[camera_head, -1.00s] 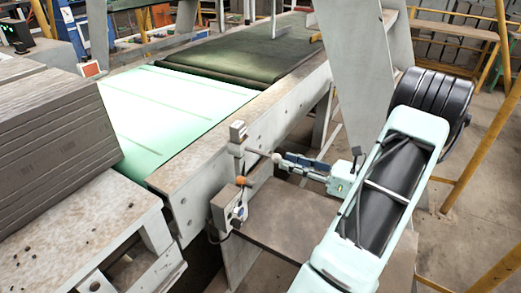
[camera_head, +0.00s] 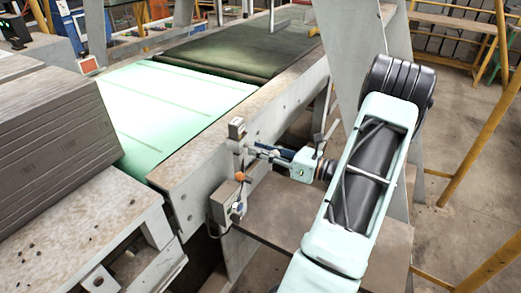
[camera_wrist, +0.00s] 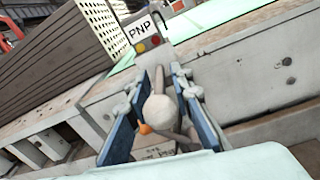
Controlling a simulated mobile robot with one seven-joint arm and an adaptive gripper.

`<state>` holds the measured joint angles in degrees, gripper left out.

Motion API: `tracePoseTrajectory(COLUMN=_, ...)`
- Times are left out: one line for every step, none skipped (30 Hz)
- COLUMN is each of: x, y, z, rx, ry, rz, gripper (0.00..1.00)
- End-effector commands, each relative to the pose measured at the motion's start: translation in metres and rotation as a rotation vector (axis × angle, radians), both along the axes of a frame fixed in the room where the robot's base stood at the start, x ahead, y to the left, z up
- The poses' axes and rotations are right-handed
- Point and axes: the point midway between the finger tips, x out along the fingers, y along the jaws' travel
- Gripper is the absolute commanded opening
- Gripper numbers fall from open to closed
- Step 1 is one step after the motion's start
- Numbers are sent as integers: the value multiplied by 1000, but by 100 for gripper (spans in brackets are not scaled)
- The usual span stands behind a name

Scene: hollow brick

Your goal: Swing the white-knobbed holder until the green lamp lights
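The holder's white knob (camera_wrist: 160,110) sits between the two blue fingers of my gripper (camera_wrist: 162,100) in the wrist view. The fingers stand apart on either side of it, with no clear grip on it. In the head view my gripper (camera_head: 262,150) reaches the grey upright bracket (camera_head: 239,155) beside the conveyor, and the knob is hidden by the fingers. A sensor head (camera_head: 236,128) tops the bracket. In the wrist view its PNP-labelled face (camera_wrist: 143,34) shows a yellow lamp (camera_wrist: 155,40) and a red lamp (camera_wrist: 140,48). I see no green light.
An orange part (camera_head: 242,177) and a small grey box (camera_head: 228,203) with a cable sit just below the holder. The conveyor's side rail (camera_head: 205,165) runs close behind it. Stacked dark bricks (camera_head: 50,130) stand at left, and yellow railing (camera_head: 480,150) at right.

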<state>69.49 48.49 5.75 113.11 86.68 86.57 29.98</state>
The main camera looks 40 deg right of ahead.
Motion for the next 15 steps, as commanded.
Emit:
tracePoseTrajectory(x=0, y=0, z=0, rx=0, ry=0, rz=0, gripper=13)
tracePoseTrajectory(x=0, y=0, z=0, rx=0, ry=0, rz=0, gripper=9)
tracePoseTrajectory(x=0, y=0, z=0, rx=0, ry=0, rz=0, gripper=5)
tracePoseTrajectory(x=0, y=0, z=0, rx=0, ry=0, rz=0, gripper=2)
tracePoseTrajectory(x=0, y=0, z=0, rx=0, ry=0, rz=0, gripper=0)
tracePoseTrajectory(x=0, y=0, z=0, rx=0, ry=0, rz=0, gripper=0)
tracePoseTrajectory(x=0, y=0, z=0, rx=0, ry=0, rz=0, gripper=0)
tracePoseTrajectory(x=0, y=0, z=0, rx=0, ry=0, rz=0, gripper=0)
tracePoseTrajectory(x=0, y=0, z=0, rx=0, ry=0, rz=0, gripper=0)
tracePoseTrajectory(x=0, y=0, z=0, rx=0, ry=0, rz=0, gripper=0)
tracePoseTrajectory(x=0, y=0, z=0, rx=0, ry=0, rz=0, gripper=0)
tracePoseTrajectory(x=0, y=0, z=0, rx=0, ry=0, rz=0, gripper=0)
tracePoseTrajectory(x=0, y=0, z=0, rx=0, ry=0, rz=-1, gripper=0)
tracePoseTrajectory(x=-1, y=0, z=0, rx=0, ry=0, rz=-2, gripper=0)
tracePoseTrajectory(x=-1, y=0, z=0, rx=0, ry=0, rz=-6, gripper=0)
